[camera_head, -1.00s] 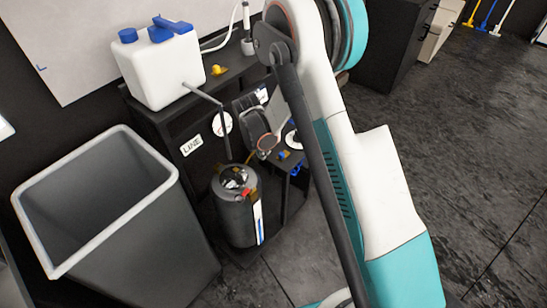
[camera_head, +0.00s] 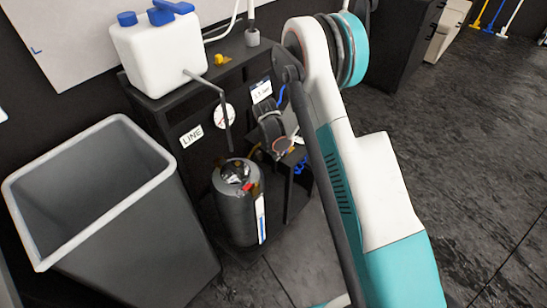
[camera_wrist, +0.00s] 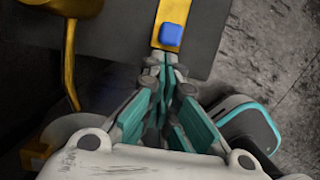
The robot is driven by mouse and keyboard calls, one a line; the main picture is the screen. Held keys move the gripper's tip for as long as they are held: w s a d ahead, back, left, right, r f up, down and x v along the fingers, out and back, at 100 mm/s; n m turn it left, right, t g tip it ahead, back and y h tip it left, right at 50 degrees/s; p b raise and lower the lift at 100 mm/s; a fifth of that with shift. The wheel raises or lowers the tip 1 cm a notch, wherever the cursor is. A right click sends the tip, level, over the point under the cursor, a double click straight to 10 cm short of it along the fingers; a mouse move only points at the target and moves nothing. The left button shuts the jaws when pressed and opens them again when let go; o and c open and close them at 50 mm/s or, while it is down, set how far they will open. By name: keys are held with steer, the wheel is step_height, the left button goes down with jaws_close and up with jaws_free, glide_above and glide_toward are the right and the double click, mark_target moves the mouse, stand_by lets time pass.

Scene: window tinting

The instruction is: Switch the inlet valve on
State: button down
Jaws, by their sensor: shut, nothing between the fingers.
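In the wrist view, a small blue block (camera_wrist: 171,35) sits on a yellow strip (camera_wrist: 175,11) by a dark plate, just beyond my fingertips. It looks like a valve handle, but no label shows that it is the inlet valve. My gripper (camera_wrist: 164,66) is shut and empty, with its tips close to the blue block; I cannot tell if they touch. In the head view my wrist (camera_head: 271,128) is beside the black stand, and the fingertips are not clear. A blue part (camera_head: 301,166) shows at the stand's right side, partly hidden by my arm.
A dark pressure tank (camera_head: 235,205) stands on the stand's low shelf. A white jug (camera_head: 160,55) with blue caps is on top, near a gauge (camera_head: 223,116) and a LINE label (camera_head: 191,136). A grey bin (camera_head: 150,235) is at left. Floor at right is open.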

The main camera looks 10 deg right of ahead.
steer(key=shift+d, duration=0.1)
steer(key=shift+w+d, duration=1.15)
steer(key=shift+d, duration=0.3)
